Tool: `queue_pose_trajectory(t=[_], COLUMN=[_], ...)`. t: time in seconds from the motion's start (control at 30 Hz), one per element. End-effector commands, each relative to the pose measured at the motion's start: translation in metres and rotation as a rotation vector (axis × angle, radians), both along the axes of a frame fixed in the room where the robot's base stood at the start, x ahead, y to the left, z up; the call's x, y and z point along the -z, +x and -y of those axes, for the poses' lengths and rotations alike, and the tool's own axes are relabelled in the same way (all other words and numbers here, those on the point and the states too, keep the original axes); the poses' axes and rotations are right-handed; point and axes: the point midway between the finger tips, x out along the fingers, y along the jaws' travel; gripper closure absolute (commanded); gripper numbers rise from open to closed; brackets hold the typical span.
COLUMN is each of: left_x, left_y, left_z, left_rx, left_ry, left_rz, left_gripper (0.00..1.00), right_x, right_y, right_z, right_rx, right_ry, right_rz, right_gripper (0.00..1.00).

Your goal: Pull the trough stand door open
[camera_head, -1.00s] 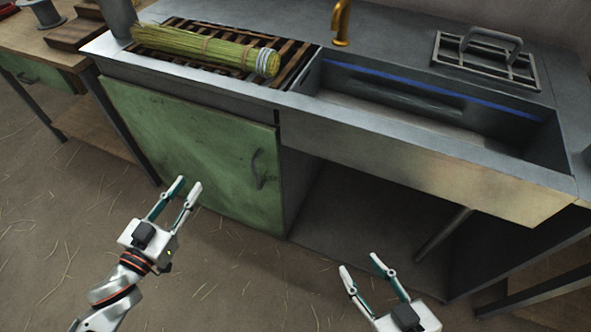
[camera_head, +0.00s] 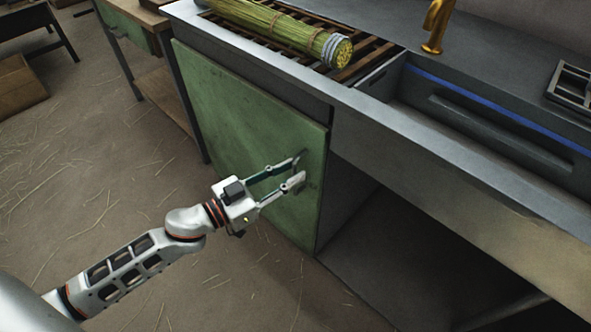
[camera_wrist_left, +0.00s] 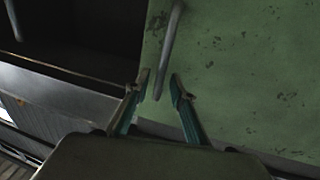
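The green trough stand door (camera_head: 235,115) is in the head view under the trough's left part and looks shut. It also fills the right of the left wrist view (camera_wrist_left: 240,60). Its grey bar handle (camera_wrist_left: 171,45) runs down between my left fingertips in the left wrist view. In the head view the handle is mostly hidden by the fingers. My left gripper (camera_head: 297,172) is open at the handle, near the door's right edge, and its fingers show apart in the left wrist view (camera_wrist_left: 160,82). I cannot tell whether they touch the handle. My right gripper is out of view.
A straw bundle (camera_head: 285,32) lies on the slatted rack on top of the stand. A brass tap (camera_head: 436,25) and the sink basin (camera_head: 490,120) are to the right. Under the basin is an open dark space. The straw-strewn floor (camera_head: 110,180) before the door is clear.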

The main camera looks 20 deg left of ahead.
Motion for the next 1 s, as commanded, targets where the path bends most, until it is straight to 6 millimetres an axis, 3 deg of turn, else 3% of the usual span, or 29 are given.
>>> queue_pose_trajectory(t=[0.2, 0.5, 0.6, 1.0], left_x=[0.0007, 0.0, 0.0, 0.0013], left_y=[0.0125, 0.0139, 0.0139, 0.0056], left_z=[0.0073, 0.0083, 0.0084, 0.0028], left_rx=[-0.001, -0.001, -0.001, 0.011], left_ry=[0.001, 0.0, -0.001, -0.001], left_rz=[-0.001, 0.0, -0.001, -0.003], left_gripper=[0.76, 0.76, 1.0, 1.0], right_x=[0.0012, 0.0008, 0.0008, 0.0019], right_y=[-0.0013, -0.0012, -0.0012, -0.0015], right_z=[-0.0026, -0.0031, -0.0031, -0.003], right_rx=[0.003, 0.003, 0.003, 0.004], right_ry=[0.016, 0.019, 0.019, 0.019], right_rz=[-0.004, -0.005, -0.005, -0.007], right_gripper=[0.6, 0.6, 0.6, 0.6])
